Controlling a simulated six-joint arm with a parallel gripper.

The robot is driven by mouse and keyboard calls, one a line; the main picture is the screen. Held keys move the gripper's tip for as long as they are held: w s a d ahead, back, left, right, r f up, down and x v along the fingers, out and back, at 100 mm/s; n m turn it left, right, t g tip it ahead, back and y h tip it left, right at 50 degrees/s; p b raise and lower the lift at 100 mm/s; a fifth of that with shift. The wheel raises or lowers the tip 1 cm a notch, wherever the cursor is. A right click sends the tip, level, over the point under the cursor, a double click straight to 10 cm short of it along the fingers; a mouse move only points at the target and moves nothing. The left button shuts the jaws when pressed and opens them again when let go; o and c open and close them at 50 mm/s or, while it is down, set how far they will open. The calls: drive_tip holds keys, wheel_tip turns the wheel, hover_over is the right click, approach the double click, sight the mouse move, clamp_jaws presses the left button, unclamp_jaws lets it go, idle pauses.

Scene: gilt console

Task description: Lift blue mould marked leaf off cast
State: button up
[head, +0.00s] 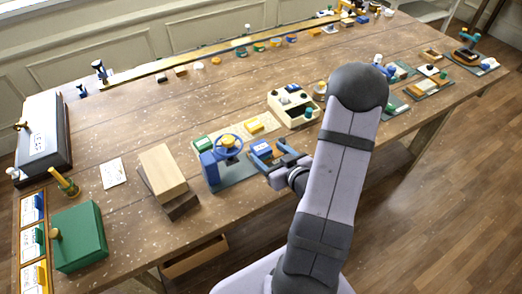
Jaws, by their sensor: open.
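A small blue block with a pale mark on top (262,146), which looks like the blue mould, sits on a cream mat (233,133) near the middle of the table. The mark is too small to read, and any cast under it is hidden. My gripper (266,153) is open, low at the mat's front right edge, with its fingers close around or beside the blue block. I cannot tell whether they touch it. A green block (203,143) and a yellow block (254,125) also lie on the mat.
A blue device with a handwheel (228,143) stands just left of my gripper. A cream box with knobs (292,105) stands behind it. Stacked wooden blocks (163,172) and a green box (79,236) are at left. Bare tabletop (150,115) lies behind the mat's left side.

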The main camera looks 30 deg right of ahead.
sight(261, 147)
drive_tip(key=shift+w+f+b, duration=0.3)
drive_tip(key=shift+w+b, duration=0.05)
drive_tip(key=shift+b, duration=0.05)
drive_tip(key=shift+w+a+r+p, duration=0.1)
drive_tip(key=shift+w+r+p, duration=0.1)
drive_tip(key=shift+w+p, duration=0.15)
drive_tip(key=shift+p+x, duration=0.7)
drive_tip(key=shift+x, duration=0.9)
drive_tip(key=shift+c, duration=0.3)
drive_tip(key=c, duration=1.2)
drive_tip(key=shift+r, duration=0.15)
drive_tip(key=shift+r+b, duration=0.5)
drive_tip(key=shift+r, duration=4.35)
